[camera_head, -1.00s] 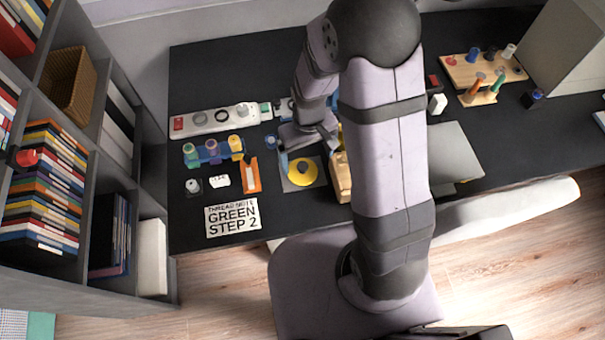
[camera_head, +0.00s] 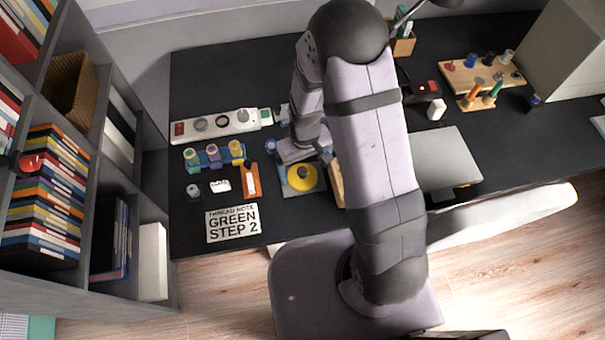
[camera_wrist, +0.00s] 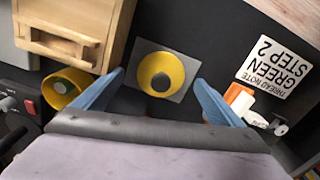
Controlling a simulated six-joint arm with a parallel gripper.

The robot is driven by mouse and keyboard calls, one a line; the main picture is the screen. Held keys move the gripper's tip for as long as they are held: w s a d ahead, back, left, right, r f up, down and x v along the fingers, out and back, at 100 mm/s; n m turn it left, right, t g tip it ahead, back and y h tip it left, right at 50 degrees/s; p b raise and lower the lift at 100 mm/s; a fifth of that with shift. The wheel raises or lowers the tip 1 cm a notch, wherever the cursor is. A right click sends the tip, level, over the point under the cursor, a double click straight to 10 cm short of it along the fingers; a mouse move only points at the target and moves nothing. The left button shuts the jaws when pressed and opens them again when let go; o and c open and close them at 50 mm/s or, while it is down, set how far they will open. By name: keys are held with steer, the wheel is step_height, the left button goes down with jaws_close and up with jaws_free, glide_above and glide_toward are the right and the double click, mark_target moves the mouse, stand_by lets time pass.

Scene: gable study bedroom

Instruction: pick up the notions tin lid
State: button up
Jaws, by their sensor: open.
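The notions tin lid looks to be the round yellow disc (camera_wrist: 175,67) with a dark knob, lying flat on a grey square pad (camera_wrist: 137,46). In the head view the yellow lid (camera_head: 311,183) shows just in front of my gripper (camera_head: 305,158), partly covered by it. In the wrist view my gripper (camera_wrist: 159,77) has its two blue fingers apart, one on each side of the lid. Nothing is between them but the lid and pad further below. An open yellow tin (camera_wrist: 53,98) stands left of the lid; my arm hides it in the head view.
A wooden drawer box (camera_wrist: 112,18) stands close beside the lid. An orange-and-white item (camera_wrist: 238,97) and a "Green Step 2" card (camera_wrist: 278,66) lie on the other side. A spool rack (camera_head: 212,157) and power strip (camera_head: 215,123) are further left on the black desk.

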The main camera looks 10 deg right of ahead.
mark_target(303, 171)
steer(key=shift+w+a+f+p, duration=0.1)
steer(key=shift+f+p, duration=0.15)
steer(key=shift+f, duration=0.65)
steer(key=shift+w+a+f+p, duration=0.1)
steer(key=shift+f+p, duration=0.1)
steer(key=shift+f, duration=0.7)
steer(key=c, duration=1.1)
